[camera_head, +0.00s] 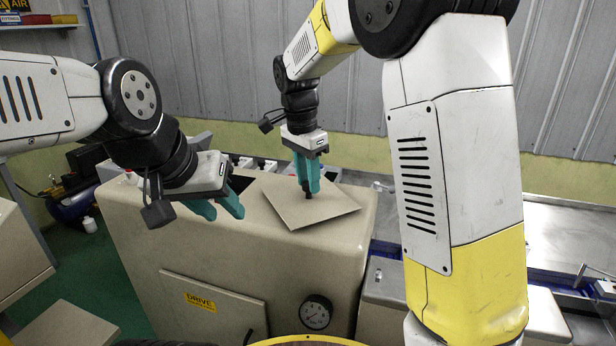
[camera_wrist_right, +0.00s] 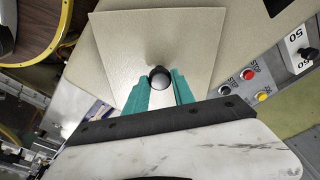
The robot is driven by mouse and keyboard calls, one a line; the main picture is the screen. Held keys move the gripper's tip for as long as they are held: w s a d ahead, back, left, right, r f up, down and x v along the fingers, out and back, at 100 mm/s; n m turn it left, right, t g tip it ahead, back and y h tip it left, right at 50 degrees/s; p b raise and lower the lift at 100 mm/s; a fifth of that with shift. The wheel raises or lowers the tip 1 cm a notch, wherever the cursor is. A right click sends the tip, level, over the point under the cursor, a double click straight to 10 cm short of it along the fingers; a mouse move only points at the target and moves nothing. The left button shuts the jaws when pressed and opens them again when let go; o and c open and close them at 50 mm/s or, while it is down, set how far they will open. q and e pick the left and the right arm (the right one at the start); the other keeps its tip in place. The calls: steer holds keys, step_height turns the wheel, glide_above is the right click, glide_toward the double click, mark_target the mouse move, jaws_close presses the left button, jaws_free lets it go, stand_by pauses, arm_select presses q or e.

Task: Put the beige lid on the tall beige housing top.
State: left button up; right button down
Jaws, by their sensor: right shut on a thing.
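The beige lid (camera_head: 320,212) is a flat square plate with a black knob (camera_wrist_right: 159,76) in its middle. My right gripper (camera_head: 308,190) is shut on this knob, and the lid also shows in the right wrist view (camera_wrist_right: 125,40). The lid is over the right part of the tall beige housing's top (camera_head: 262,245), turned at an angle to its edges. I cannot tell whether it touches the top. A dark opening (camera_head: 239,184) shows in the top, left of the lid; the lid may hide part of it. My left gripper (camera_head: 226,212) is open and empty above the housing's left part.
The housing's front has a door panel with a yellow DRIVE label (camera_head: 199,302) and a round gauge (camera_head: 316,312). In the right wrist view, a panel with red and yellow buttons (camera_wrist_right: 250,75) lies right of the lid. A ribbed metal wall (camera_head: 240,70) stands behind.

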mark_target(304, 186)
steer(key=shift+f, duration=0.1)
steer(key=c, duration=1.1)
jaws_free()
steer(key=shift+o, duration=0.2)
step_height(304, 186, up, 12)
steer(key=a, duration=0.1)
steer(key=s+d+n+t+y, duration=0.25)
steer(key=s+d+n, duration=0.25)
steer(key=s+d, duration=0.5)
steer(key=s+d+f+n+t, duration=0.3)
steer(key=s+d+f+n, duration=0.2)
steer(key=s, duration=0.5)
steer(key=shift+s+f+n+y, duration=0.35)
steer(key=shift+f+n+y, duration=0.15)
steer(key=shift+f, duration=0.15)
